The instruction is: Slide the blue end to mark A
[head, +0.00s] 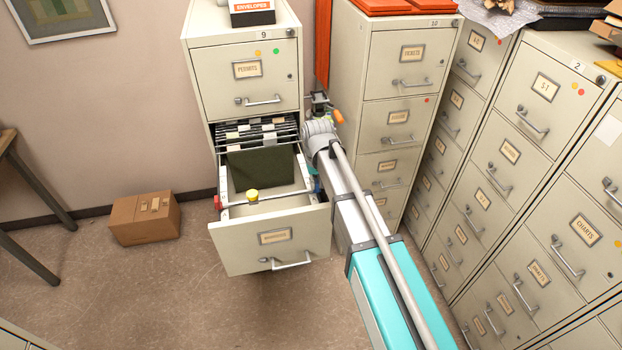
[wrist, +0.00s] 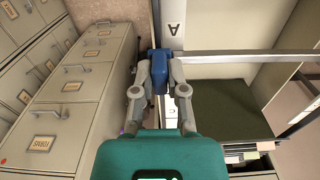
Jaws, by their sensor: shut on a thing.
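The blue end (wrist: 160,72) is a small blue block between my fingertips in the wrist view. My gripper (wrist: 159,78) is shut on it, one grey finger on each side. Mark A (wrist: 174,29) is a black letter, upside down, on a white strip ahead of the blue end; a gap shows between the block and the letter. The block sits by the side of the open drawer (head: 242,248). In the head view my arm covers most of that side; only a bit of blue (head: 317,187) shows beside it.
Dark green hanging folders (head: 255,168) fill the drawer's back. A yellow knob (head: 252,196) stands in its front part, and a red piece (head: 217,202) is on its left side. Cabinet 10 (head: 395,130) stands close on the right. A cardboard box (head: 145,218) lies on the floor.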

